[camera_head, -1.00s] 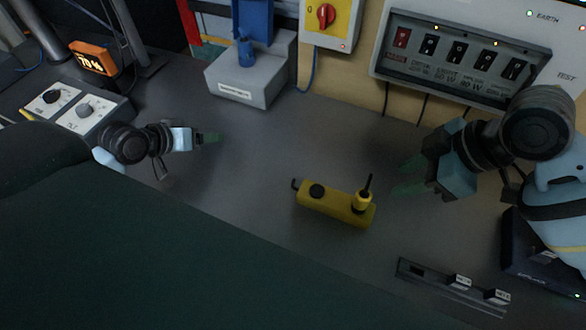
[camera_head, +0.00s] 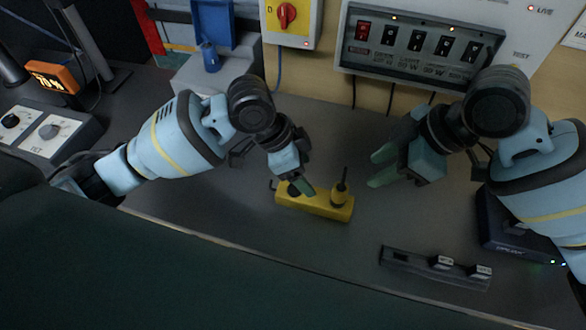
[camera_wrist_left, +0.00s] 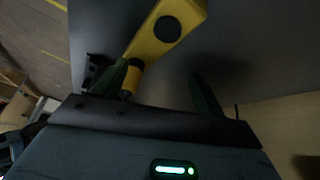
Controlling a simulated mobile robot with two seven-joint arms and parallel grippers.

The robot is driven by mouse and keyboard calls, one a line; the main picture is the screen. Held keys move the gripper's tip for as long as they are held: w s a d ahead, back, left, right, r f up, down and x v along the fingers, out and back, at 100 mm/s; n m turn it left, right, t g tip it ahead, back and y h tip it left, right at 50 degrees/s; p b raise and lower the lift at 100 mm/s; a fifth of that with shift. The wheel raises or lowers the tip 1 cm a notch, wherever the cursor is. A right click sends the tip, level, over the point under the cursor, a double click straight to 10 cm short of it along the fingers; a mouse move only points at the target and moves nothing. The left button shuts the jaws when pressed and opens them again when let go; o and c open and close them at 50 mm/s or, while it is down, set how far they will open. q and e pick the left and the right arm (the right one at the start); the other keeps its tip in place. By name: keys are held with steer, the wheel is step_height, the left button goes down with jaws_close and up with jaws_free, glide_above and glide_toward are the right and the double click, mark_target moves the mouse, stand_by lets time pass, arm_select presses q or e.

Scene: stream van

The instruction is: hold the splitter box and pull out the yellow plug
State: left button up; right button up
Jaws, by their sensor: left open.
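The yellow splitter box (camera_head: 306,204) lies on the grey worktop, with a round black socket near its left end. The yellow plug (camera_head: 339,197) stands upright in its right part, a dark cable rising from it. My left gripper (camera_head: 303,187) is over the left part of the box, fingers pointing down. In the left wrist view its two green fingers (camera_wrist_left: 160,85) are apart, and the splitter box (camera_wrist_left: 190,14) shows beyond them. A small yellow part is by one finger; contact is unclear. My right gripper (camera_head: 384,166) is open and empty, right of the plug.
A dark strip with white labelled pieces (camera_head: 436,267) lies at the front right. A dark box (camera_head: 500,232) is under my right arm. A switch panel (camera_head: 425,45) and a yellow switch box (camera_head: 288,22) are at the back. The worktop just around the splitter box is mostly clear.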

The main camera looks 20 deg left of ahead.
mark_target(293, 190)
arm_select(q)
steer(key=shift+s+d+r+m+y, duration=0.1)
steer(key=shift+s+d+m+y, duration=0.15)
steer(key=shift+m+y, duration=0.35)
steer(key=shift+s+a+m+g+y, duration=0.15)
steer(key=shift+m+g+y, duration=0.1)
steer(key=shift+m+y, duration=0.25)
steer(key=shift+s+a+m+g+y, duration=0.15)
steer(key=shift+m+g+y, duration=0.1)
steer(key=shift+m+y, duration=0.2)
steer(key=shift+s+a+m+y, duration=0.1)
steer(key=shift+a+m+y, duration=0.75)
steer(key=shift+y, duration=0.2)
steer(key=shift+f, duration=3.85)
